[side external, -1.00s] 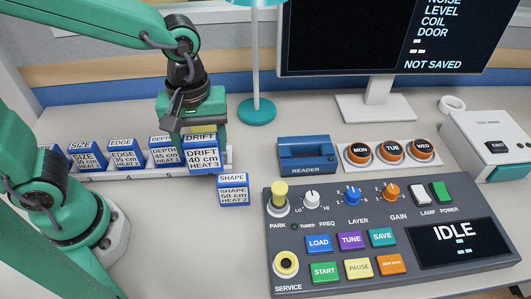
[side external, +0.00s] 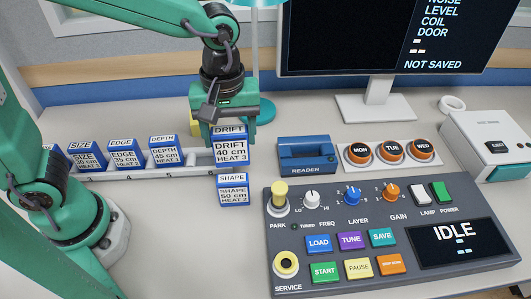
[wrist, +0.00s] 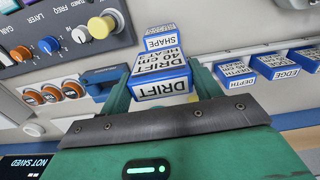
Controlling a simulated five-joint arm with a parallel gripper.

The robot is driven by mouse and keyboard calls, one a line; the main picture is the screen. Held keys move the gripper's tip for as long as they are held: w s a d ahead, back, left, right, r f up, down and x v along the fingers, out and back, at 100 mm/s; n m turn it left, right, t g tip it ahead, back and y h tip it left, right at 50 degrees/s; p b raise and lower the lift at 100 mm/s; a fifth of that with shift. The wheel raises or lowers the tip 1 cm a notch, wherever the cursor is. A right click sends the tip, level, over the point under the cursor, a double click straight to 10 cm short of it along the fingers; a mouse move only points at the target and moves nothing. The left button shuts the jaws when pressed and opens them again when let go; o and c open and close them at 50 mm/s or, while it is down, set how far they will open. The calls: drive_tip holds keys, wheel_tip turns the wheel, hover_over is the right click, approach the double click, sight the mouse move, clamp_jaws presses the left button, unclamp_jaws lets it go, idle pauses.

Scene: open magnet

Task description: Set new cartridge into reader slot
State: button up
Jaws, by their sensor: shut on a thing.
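My gripper (side external: 228,132) is shut on the blue-and-white DRIFT cartridge (side external: 231,151), labelled 40 cm HEAT 3. It holds the cartridge upright, near the right end of the rack. In the wrist view the DRIFT cartridge (wrist: 161,84) sits between the fingers. The SHAPE cartridge (side external: 233,190), labelled 50 cm HEAT 2, stands on the table in front of it. The blue reader (side external: 304,155) is to the right of my gripper, a short gap away. Its slot shows as a dark recess, and I see no cartridge in it.
A white rack (side external: 200,160) on the left holds the SIZE (side external: 87,157), EDGE (side external: 125,154) and DEPTH (side external: 163,153) cartridges. The grey control panel (side external: 350,225) fills the front right. The MON, TUE and WED buttons (side external: 391,150) stand right of the reader. A lamp stands behind my gripper.

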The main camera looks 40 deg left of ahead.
drive_tip(key=w+d, duration=1)
drive_tip(key=d, duration=0.2)
drive_tip(key=shift+d+f, duration=0.2)
drive_tip(key=shift+f, duration=0.05)
drive_tip(key=shift+w+a, duration=0.1)
drive_tip(key=shift+w, duration=0.05)
drive_tip(key=w+a+f, duration=0.6)
drive_tip(key=w+f, duration=0.1)
drive_tip(key=w, duration=0.2)
drive_tip(key=shift+w+a, duration=0.25)
drive_tip(key=shift+f, duration=2)
drive_tip(key=shift+f, duration=0.1)
